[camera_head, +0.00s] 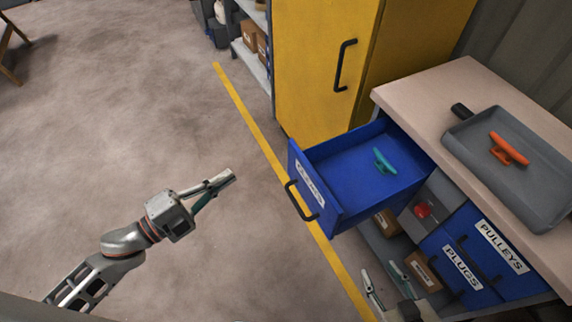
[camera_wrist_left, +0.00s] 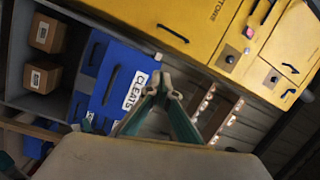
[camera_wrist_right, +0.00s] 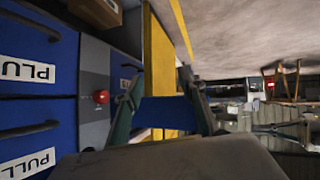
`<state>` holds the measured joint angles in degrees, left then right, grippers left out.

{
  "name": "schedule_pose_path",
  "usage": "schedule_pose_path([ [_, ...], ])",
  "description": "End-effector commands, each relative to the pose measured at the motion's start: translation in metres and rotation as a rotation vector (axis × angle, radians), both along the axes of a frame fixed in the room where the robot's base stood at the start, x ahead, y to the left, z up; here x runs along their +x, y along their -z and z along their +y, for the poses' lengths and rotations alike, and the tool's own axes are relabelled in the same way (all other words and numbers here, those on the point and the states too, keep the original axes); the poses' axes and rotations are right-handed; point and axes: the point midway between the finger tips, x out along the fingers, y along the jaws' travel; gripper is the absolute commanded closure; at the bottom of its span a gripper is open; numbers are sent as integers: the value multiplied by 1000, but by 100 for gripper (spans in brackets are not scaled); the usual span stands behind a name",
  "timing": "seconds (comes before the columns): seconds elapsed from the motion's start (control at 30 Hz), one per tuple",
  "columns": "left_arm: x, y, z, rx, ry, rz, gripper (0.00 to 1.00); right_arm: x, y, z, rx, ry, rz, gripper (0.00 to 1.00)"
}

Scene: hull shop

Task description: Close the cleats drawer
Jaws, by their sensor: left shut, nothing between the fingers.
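The cleats drawer (camera_head: 312,190) is blue and stands pulled out of the workbench, with a black handle on its labelled front. A teal cleat (camera_head: 384,161) lies inside it. The drawer front also shows in the left wrist view (camera_wrist_left: 112,88). My left gripper (camera_head: 231,176) is shut and empty, above the floor to the left of the drawer front and apart from it in the head view. My right gripper (camera_head: 384,279) is open and empty at the bottom of the head view, near the lower drawers. Its spread fingers (camera_wrist_right: 160,85) also show in the right wrist view.
The plugs drawer (camera_head: 459,270) and pulleys drawer (camera_head: 502,250) are closed. A red knob (camera_head: 423,210) is on a grey panel. A grey tray (camera_head: 467,148) with an orange cleat (camera_head: 508,149) is on the bench top. A yellow cabinet (camera_head: 310,75) stands behind.

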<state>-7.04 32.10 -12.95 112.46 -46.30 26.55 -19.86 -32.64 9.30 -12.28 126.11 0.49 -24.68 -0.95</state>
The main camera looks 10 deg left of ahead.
Motion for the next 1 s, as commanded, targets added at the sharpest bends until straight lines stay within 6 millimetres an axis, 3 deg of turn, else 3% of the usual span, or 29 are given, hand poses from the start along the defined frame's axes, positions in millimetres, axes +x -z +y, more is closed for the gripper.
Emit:
schedule_pose_path([
  [0.03, -4, 21, -4, 66, 68, -35, 100, -8, 18, 0, -1, -3, 27, 60],
  [0.2, -9, 24, -12, 186, 204, -147, 100, -6, 19, 1, -5, -7, 25, 60],
  [0.37, -4, 19, -19, 206, 224, -172, 100, -4, 15, 1, -6, -7, 17, 60],
  [1.0, 59, 18, -112, 201, 220, -170, 100, -4, 14, 1, -7, -7, 16, 60],
])
